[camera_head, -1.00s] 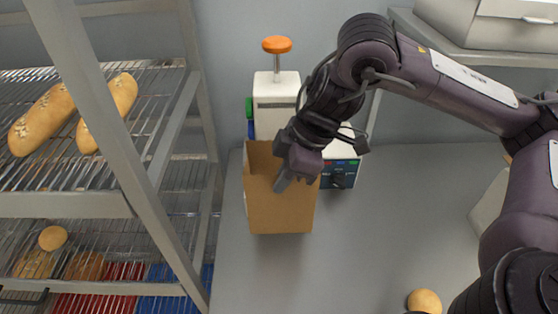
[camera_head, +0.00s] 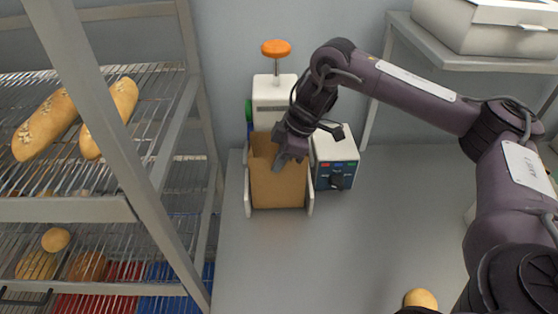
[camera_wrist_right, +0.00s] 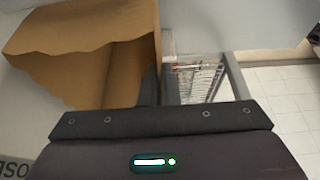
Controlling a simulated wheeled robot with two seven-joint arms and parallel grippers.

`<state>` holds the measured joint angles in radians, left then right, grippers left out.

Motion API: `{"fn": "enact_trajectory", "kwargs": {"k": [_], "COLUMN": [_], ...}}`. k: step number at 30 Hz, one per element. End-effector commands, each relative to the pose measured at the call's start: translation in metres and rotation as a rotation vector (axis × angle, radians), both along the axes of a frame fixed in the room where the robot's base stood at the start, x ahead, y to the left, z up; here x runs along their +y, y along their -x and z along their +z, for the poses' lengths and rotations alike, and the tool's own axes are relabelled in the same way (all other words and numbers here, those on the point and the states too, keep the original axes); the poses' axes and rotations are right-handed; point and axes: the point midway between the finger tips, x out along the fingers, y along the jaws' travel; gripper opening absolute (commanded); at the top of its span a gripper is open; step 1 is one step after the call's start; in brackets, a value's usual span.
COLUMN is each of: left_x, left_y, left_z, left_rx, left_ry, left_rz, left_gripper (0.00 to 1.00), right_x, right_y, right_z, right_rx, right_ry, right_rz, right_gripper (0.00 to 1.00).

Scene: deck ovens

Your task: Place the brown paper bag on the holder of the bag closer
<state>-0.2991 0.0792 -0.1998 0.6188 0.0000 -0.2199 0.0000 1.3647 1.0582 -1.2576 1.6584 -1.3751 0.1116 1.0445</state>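The brown paper bag (camera_head: 278,187) is upright with its open top up, in front of the bag closer (camera_head: 273,93), a white machine with an orange knob. The white holder (camera_head: 248,193) shows as an upright side piece at each side of the bag. Whether the bag's bottom rests on it is hidden. My right gripper (camera_head: 281,162) is at the bag's top edge, shut on its wall. In the right wrist view the bag (camera_wrist_right: 95,45) fills the upper left, its edge running between the dark fingers (camera_wrist_right: 157,88). My left gripper is not in view.
A white control box (camera_head: 335,160) with a dark knob stands right of the bag. A wire rack (camera_head: 150,165) with loaves stands close on the left. A bread roll (camera_head: 420,299) lies near the front. The counter (camera_head: 385,220) between is clear.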

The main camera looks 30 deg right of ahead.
Motion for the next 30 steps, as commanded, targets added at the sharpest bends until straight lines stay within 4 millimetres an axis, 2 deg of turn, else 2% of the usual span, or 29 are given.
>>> {"fn": "enact_trajectory", "kwargs": {"k": [1, 3, 15, 20, 30], "left_x": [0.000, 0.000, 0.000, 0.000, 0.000], "left_y": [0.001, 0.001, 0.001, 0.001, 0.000], "left_z": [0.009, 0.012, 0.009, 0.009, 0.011], "left_rx": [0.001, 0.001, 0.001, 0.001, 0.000], "left_ry": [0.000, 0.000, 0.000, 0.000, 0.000], "left_rz": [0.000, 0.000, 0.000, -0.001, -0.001], "left_gripper": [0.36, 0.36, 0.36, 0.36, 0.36], "right_x": [-0.001, -0.002, -0.002, -0.002, -0.002], "right_y": [-0.001, -0.003, -0.004, -0.004, -0.004], "right_z": [0.000, -0.004, -0.013, -0.012, -0.008], "right_rx": [0.001, -0.001, -0.001, -0.002, -0.003], "right_ry": [0.000, -0.002, -0.002, -0.001, -0.001], "right_rz": [-0.002, -0.001, 0.000, 0.000, 0.000], "right_gripper": [0.00, 0.00, 0.00, 0.23, 0.24]}}
